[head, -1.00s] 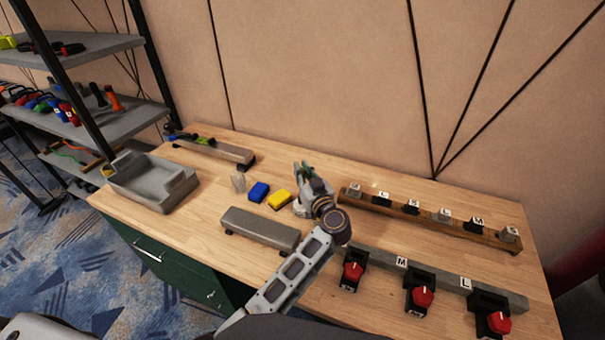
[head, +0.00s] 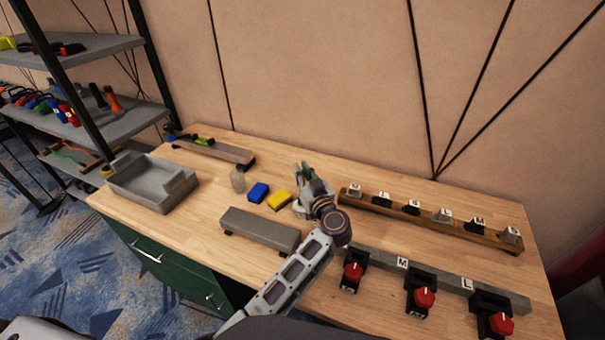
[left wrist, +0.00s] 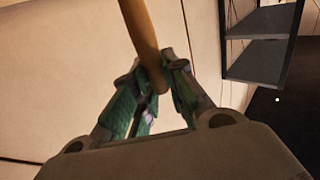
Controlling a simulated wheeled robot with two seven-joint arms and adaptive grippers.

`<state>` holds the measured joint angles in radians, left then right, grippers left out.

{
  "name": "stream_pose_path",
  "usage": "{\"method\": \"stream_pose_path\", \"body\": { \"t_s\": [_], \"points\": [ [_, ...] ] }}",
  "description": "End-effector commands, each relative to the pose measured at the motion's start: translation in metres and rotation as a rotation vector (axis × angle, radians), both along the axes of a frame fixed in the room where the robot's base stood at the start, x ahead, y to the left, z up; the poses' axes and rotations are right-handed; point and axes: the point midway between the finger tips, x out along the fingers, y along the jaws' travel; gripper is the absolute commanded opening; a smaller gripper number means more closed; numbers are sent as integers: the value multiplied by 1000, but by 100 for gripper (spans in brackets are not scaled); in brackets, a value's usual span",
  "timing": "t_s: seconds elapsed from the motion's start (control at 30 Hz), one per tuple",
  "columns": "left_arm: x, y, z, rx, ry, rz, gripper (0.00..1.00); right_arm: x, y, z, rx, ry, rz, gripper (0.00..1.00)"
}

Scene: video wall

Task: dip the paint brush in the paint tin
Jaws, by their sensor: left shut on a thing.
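My left gripper (head: 304,174) is above the bench, right of the yellow block in the head view. In the left wrist view my left gripper (left wrist: 152,88) is shut on a tan wooden handle (left wrist: 143,35), which I take as the paint brush's. The handle runs up out of that picture, and the bristles do not show. In the head view the brush is hidden by the gripper. A small pale round thing (head: 298,210) shows partly behind and below the gripper; it may be the paint tin, but I cannot tell. My right gripper is not in view.
A grey raised bar (head: 260,230) is in front. A labelled wooden rack (head: 432,225) is right. A grey tray (head: 150,186) is far left.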

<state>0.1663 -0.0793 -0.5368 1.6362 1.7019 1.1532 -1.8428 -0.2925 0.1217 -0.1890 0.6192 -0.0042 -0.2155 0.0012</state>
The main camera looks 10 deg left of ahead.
Motion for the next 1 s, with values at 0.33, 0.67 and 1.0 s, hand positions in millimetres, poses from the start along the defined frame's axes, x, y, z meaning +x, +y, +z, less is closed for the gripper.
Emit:
{"method": "stream_pose_path", "body": {
  "t_s": [0.33,0.67,1.0],
  "points": [
    [0,0,-2,0,0,0,0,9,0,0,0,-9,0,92],
    [0,0,-4,0,0,0,0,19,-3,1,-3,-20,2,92],
    [0,0,-7,0,0,0,0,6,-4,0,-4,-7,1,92]
  ]
}}
